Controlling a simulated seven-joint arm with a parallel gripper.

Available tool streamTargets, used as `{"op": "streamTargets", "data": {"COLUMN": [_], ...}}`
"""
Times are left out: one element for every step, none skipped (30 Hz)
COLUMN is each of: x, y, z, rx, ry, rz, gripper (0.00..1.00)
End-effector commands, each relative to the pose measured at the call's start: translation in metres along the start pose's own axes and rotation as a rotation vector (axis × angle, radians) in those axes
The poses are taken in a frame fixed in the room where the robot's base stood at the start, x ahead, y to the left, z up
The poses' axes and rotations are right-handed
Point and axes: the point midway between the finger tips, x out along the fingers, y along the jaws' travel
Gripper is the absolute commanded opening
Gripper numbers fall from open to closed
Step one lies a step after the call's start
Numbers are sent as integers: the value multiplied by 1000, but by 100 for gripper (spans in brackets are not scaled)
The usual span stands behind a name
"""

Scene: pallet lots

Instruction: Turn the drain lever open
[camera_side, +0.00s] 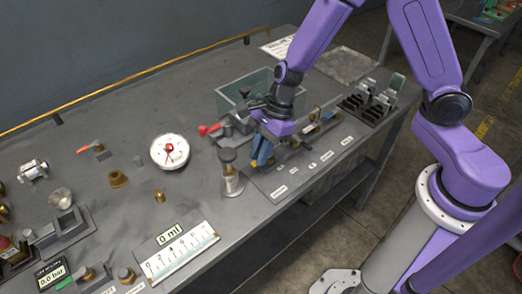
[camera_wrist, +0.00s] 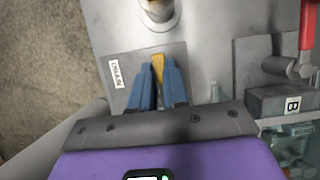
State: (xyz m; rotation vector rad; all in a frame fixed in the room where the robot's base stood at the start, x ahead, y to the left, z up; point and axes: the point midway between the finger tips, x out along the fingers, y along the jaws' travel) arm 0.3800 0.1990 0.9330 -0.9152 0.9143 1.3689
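The drain lever (camera_wrist: 158,68) is a small yellow handle beside a plate label (camera_wrist: 118,73) that appears to read DRAIN. My gripper (camera_wrist: 158,74) has its two blue fingers on either side of the lever. The lever fills the narrow gap between the fingertips, and the fingers look closed on it. In the side view my gripper (camera_side: 261,158) points down at the front panel, and its fingers hide the lever there.
A metal cylinder (camera_side: 232,181) stands just left of my gripper. A clear tank (camera_side: 238,95) and a red-handled valve (camera_side: 209,129) are behind it. The wrist view shows a red handle (camera_wrist: 307,25) and a block marked B (camera_wrist: 280,103) at right. A round gauge (camera_side: 170,151) lies further left.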

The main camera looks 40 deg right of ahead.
Motion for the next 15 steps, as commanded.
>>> {"op": "streamTargets", "data": {"x": [0, 0, 0, 0, 0, 0, 0, 0, 0, 0, 0, 0, 0, 0, 0], "y": [0, 0, 0, 0, 0, 0, 0, 0, 0, 0, 1, 1, 1, 2, 2], "z": [0, 0, 0, 0, 0, 0, 0, 0, 0, 0, 0, 0, 0, 0, 0], "rx": [0, 0, 0, 0, 0, -1, -2, -4, -8, -13, -19, -28, -37, -46, -63], "ry": [0, 0, 0, 0, 0, 0, 0, 0, 0, 0, 0, 0, 0, 0, 0], "rz": [0, 0, 0, 0, 0, 0, 1, 2, 3, 5, 8, 12, 16, 21, 27], "gripper": [0, 0, 0, 0, 0, 0, 0, 0, 0, 0, 0, 0, 0, 0, 0]}}
